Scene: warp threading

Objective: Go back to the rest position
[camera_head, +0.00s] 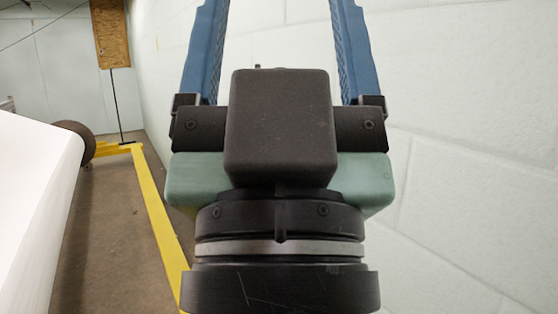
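My gripper (278,25) fills the middle of the head view, seen from behind its wrist. Its two blue fingers point up and away and run out of the top edge. They stand wide apart, with only pale wall showing in the visible part of the gap between them. The fingertips are out of frame. No object shows in the grip.
A pale block wall (470,150) runs close along the right and behind my gripper. At left is a large white surface (30,190) with a dark round part (76,140) at its far end. A yellow strip (158,215) crosses the brown floor (115,220). A wooden panel (111,35) is at the back.

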